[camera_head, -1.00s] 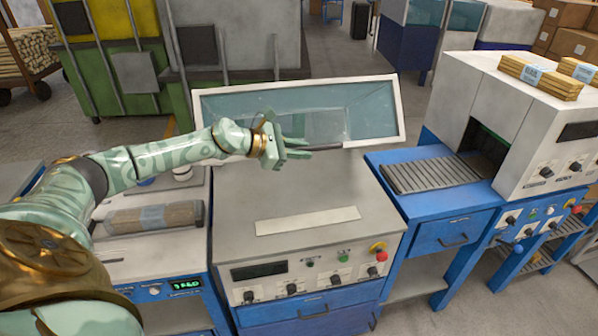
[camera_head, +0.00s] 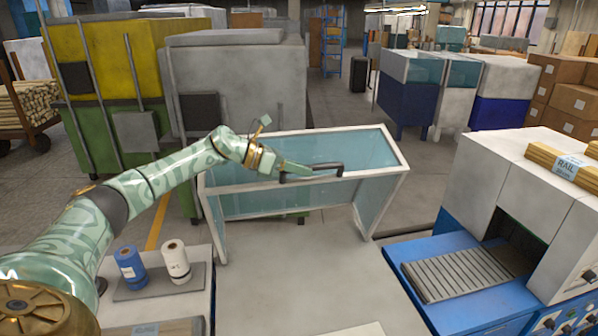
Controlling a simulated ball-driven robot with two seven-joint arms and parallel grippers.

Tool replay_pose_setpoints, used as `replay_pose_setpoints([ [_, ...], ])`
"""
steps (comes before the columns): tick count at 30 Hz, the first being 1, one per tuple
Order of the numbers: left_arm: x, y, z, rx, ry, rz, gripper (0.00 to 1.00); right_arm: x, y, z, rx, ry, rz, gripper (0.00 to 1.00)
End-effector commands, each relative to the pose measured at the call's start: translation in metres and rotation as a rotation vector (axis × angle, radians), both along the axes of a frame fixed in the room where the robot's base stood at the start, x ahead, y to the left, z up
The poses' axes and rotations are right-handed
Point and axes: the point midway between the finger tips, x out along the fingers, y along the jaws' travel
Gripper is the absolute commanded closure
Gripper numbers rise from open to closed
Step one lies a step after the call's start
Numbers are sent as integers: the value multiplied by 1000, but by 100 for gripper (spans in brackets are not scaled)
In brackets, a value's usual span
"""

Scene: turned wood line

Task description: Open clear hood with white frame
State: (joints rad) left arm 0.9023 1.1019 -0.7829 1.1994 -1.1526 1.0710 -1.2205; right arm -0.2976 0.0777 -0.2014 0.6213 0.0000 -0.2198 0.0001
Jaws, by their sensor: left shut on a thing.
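The clear hood with a white frame (camera_head: 378,171) stands raised at the back of the grey-topped machine (camera_head: 300,285). Its front frame bar is up off the machine's top, and its clear side panes show. A dark handle (camera_head: 332,168) sits on this bar. My left gripper (camera_head: 300,170) comes in from the left and is shut on the handle, and its fingers partly cover it. My right gripper is not in view.
A blue roll (camera_head: 131,267) and a white roll (camera_head: 176,262) stand on a grey tray at the left. A white machine (camera_head: 520,205) with a roller conveyor (camera_head: 460,274) is at the right. The machine top before the hood is clear.

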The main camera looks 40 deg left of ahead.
Motion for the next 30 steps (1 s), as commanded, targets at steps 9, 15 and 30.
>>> replay_pose_setpoints([
  [9,0,1,-3,3,9,1,100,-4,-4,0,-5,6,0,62],
  [15,0,1,-3,2,8,1,62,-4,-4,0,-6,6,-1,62],
  [30,-23,26,9,4,5,3,62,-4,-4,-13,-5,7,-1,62],
])
